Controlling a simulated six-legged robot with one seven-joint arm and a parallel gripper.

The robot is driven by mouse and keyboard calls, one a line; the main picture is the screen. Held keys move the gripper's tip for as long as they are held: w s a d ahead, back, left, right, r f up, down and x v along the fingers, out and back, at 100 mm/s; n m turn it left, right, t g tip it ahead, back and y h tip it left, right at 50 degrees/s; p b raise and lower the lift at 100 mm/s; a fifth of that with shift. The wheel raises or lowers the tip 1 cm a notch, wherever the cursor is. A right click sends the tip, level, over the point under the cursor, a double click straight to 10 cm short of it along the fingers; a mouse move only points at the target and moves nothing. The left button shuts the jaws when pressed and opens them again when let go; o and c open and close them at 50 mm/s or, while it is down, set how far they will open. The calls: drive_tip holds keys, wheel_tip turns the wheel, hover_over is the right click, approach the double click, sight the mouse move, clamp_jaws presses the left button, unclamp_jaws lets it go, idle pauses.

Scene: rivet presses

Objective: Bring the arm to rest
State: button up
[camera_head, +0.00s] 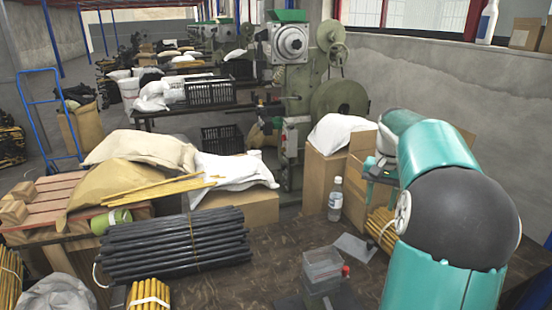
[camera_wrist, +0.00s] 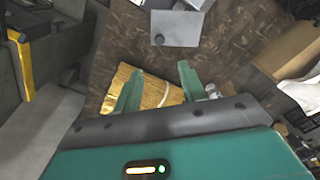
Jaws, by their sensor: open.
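My teal arm (camera_head: 440,170) rises at the right of the head view and bends over, its forearm pointing away from the camera. My gripper (camera_wrist: 158,88) shows in the wrist view with its two green fingers spread apart and nothing between them. Below the fingers lies a bundle of yellow rods (camera_wrist: 150,93) with a white band. In the head view the gripper is mostly hidden behind the arm, above the yellow rods (camera_head: 382,228) at the right.
A bundle of black rods (camera_head: 175,245) lies at the front left. A water bottle (camera_head: 335,198) stands by cardboard boxes. A green rivet press (camera_head: 300,110) stands behind.

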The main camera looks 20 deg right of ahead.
drive_tip(key=s+a+r+n+t+h, duration=0.1)
drive_tip(key=a+r+n, duration=0.1)
drive_tip(key=a, duration=0.8)
drive_tip(key=s+a+r+n+t, duration=0.1)
drive_tip(key=a+r+n, duration=0.15)
drive_tip(key=a, duration=0.85)
drive_tip(key=s+a+f+n+t, duration=0.1)
drive_tip(key=s+a+f+n, duration=0.1)
drive_tip(key=s+a, duration=0.4)
drive_tip(key=s+a+f+n+t+y, duration=0.1)
drive_tip(key=s+a+f+n+t, duration=0.1)
drive_tip(key=s+a, duration=0.4)
drive_tip(key=a+f+n, duration=0.1)
drive_tip(key=a+n, duration=0.1)
drive_tip(key=a, duration=0.2)
drive_tip(key=shift+a+f+t, duration=0.15)
drive_tip(key=shift+f+t, duration=0.15)
drive_tip(key=shift+f, duration=0.05)
